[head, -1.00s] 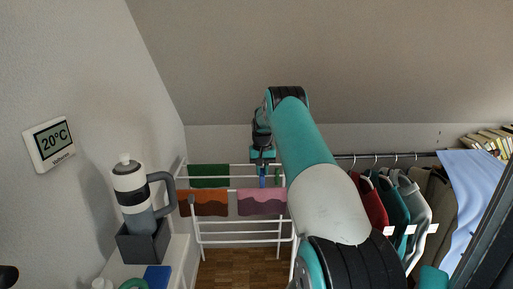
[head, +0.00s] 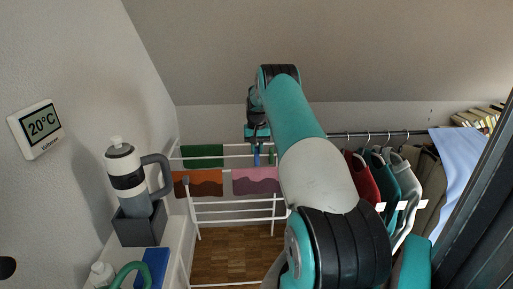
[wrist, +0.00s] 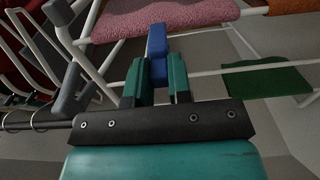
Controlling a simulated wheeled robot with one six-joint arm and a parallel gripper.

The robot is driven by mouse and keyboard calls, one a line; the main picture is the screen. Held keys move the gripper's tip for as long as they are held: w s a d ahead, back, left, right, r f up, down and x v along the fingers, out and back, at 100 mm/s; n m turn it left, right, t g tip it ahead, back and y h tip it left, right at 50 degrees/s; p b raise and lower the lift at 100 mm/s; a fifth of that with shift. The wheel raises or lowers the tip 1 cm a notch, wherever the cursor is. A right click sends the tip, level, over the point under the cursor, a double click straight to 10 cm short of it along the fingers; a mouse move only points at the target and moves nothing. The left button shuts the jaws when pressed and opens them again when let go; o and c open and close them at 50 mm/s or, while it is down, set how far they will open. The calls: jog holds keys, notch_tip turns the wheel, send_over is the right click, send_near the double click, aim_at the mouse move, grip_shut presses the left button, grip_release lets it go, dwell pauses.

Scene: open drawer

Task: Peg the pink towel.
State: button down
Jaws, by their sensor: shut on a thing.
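The pink towel (head: 256,181) hangs over the front rail of a white drying rack (head: 236,222). It also shows at the top of the wrist view (wrist: 170,15). My gripper (wrist: 157,82), with teal fingers, is shut on a blue peg (wrist: 157,45). In the head view the peg (head: 257,155) is just above and behind the pink towel's top edge. In the wrist view its tip overlaps the towel's near edge; I cannot tell whether they touch. My arm hides the rack's right side.
An orange-brown towel (head: 198,183) hangs left of the pink one. A green towel (head: 203,152) hangs on a rail behind. Clothes (head: 366,185) hang on a rod at right.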

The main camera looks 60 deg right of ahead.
aim_at(257, 168)
jog(key=shift+f+b, duration=1.6)
jog(key=shift+f, duration=1.35)
jog(key=c, duration=1)
grip_release()
jog(key=shift+o, duration=0.2)
jog(key=shift+r, duration=0.1)
notch_tip(257, 168, up, 17)
jog(key=b, duration=0.2)
jog(key=shift+r, duration=0.15)
